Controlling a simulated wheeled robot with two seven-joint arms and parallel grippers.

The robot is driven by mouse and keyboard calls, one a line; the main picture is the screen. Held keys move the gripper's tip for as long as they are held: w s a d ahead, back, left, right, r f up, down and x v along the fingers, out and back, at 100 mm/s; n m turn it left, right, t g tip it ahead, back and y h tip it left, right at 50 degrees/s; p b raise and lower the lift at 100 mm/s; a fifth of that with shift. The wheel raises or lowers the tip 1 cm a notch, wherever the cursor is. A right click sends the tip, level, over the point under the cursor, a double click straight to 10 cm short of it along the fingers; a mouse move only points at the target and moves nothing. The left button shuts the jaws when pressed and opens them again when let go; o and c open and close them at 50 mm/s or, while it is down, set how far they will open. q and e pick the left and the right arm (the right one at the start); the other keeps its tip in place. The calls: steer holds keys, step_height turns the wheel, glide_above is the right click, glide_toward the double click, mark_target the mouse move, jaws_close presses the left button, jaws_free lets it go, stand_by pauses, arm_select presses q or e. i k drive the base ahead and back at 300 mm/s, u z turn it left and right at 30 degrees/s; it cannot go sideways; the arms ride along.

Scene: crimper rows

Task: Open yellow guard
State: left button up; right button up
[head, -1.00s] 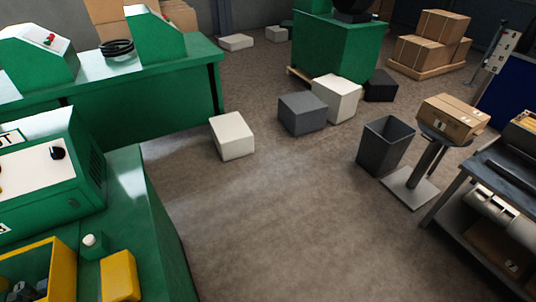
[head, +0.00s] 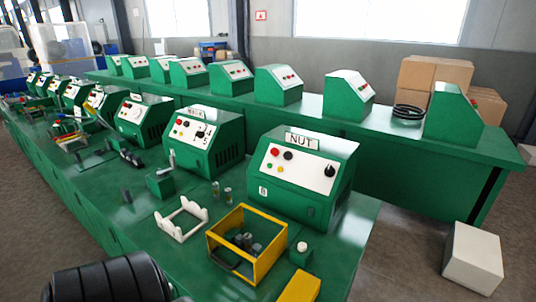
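The yellow guard (head: 271,259) is a box-like yellow frame on the green bench in front of the machine labelled NUT (head: 298,180). Metal cylindrical parts (head: 245,241) show inside it through its upper side. A dark curved handle (head: 222,262) is at its front left. I cannot tell whether the guard is shut or open. Neither of my grippers is in view. A black ribbed part of my own arm shows at the bottom left, apart from the guard.
A white open frame (head: 180,220) lies left of the guard. A white-topped green button box (head: 301,251) and a yellow block (head: 299,288) are on its right. More green machines line the bench leftward. A white block (head: 473,257) sits on the floor at right.

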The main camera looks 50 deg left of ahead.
mark_target(216, 236)
steer(key=u, duration=3.15)
steer(key=k, duration=0.9)
steer(key=z, duration=0.4)
